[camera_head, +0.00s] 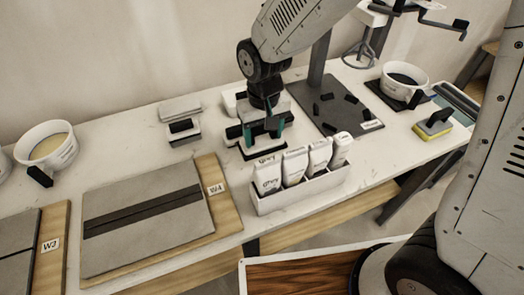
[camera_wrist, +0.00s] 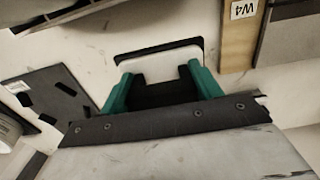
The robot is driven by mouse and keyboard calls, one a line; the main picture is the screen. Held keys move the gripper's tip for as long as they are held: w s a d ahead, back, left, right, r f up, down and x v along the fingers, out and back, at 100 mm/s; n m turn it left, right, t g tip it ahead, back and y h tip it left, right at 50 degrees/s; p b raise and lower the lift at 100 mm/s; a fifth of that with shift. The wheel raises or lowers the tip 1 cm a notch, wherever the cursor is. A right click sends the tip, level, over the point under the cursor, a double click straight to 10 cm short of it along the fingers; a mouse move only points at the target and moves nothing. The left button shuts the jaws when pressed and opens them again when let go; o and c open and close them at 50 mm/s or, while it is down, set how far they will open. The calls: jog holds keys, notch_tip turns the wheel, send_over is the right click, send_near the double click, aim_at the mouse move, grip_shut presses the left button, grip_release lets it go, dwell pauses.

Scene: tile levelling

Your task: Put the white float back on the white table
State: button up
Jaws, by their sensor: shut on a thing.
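The white float (camera_wrist: 158,66), a white block with a black edge and a black handle, is under my gripper (camera_wrist: 163,92) in the wrist view. My green fingers are shut on its black handle. In the head view my gripper (camera_head: 263,133) points down over the white table (camera_head: 120,135), and the float (camera_head: 262,146) shows below it, partly hidden by my fingers and the white box in front. It is at or very close to the tabletop; I cannot tell whether it touches.
A white box (camera_head: 300,191) of labelled packets stands just in front. Another black-and-white float (camera_head: 183,128) lies to the left. A grey tile on a wooden board (camera_head: 222,215) is at front left. A dark mat (camera_head: 343,108) lies to the right. Buckets stand at both sides.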

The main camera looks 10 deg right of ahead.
aim_at(263, 142)
notch_tip(263, 142, down, 4)
jog(key=shift+a+r, duration=0.1)
jog(key=shift+r, duration=0.05)
jog(key=shift+f, duration=2)
jog(key=shift+f, duration=0.1)
jog(key=o, duration=1.2)
